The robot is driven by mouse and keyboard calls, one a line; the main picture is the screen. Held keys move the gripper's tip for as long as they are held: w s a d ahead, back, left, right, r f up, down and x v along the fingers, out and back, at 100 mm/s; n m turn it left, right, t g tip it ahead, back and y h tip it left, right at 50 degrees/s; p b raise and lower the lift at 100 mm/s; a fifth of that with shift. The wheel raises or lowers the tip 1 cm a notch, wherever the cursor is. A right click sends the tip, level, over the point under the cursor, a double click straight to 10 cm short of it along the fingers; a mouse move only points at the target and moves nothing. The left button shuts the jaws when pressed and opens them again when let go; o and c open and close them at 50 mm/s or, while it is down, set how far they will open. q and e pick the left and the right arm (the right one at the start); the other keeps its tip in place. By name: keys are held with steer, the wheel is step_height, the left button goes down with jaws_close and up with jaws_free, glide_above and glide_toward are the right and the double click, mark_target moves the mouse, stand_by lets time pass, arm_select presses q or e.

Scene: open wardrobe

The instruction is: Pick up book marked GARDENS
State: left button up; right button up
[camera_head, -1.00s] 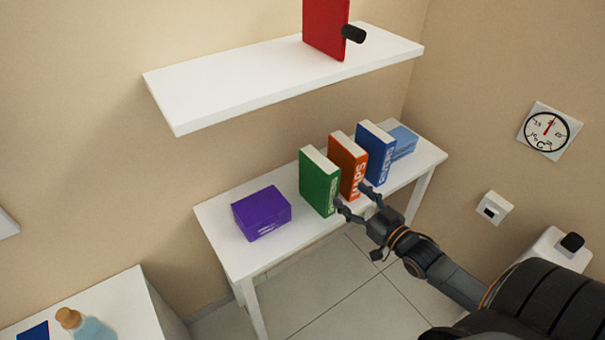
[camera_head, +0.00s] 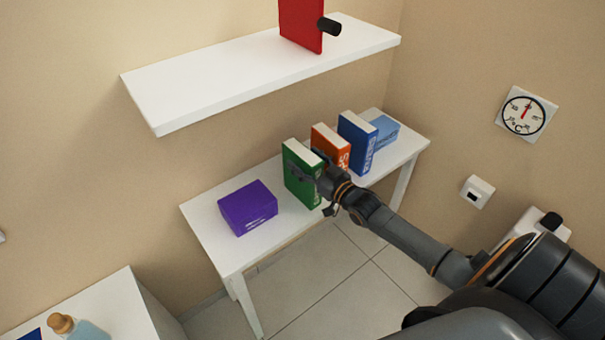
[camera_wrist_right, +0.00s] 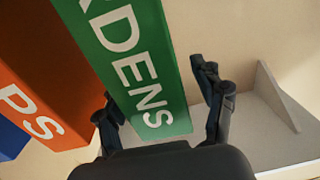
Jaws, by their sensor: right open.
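The green book (camera_head: 298,178) stands upright on the white table, and its spine shows the letters "RDENS" in part in the right wrist view (camera_wrist_right: 135,65). My right gripper (camera_head: 316,178) is at this book's spine in the head view. In the right wrist view my right gripper (camera_wrist_right: 160,105) is open, with one finger on each side of the spine's lower end. I cannot tell whether the fingers touch the covers. My left gripper is in neither view.
An orange book (camera_head: 325,143) stands close beside the green one, then a blue book (camera_head: 355,140) and a light blue box (camera_head: 384,132). A purple box (camera_head: 248,208) lies left on the table (camera_head: 200,212). A white shelf (camera_head: 200,85) with a red book (camera_head: 300,25) hangs above.

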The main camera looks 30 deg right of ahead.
steer(key=shift+w, duration=0.8)
steer(key=shift+c, duration=0.4)
jaws_close()
steer(key=shift+r, duration=0.1)
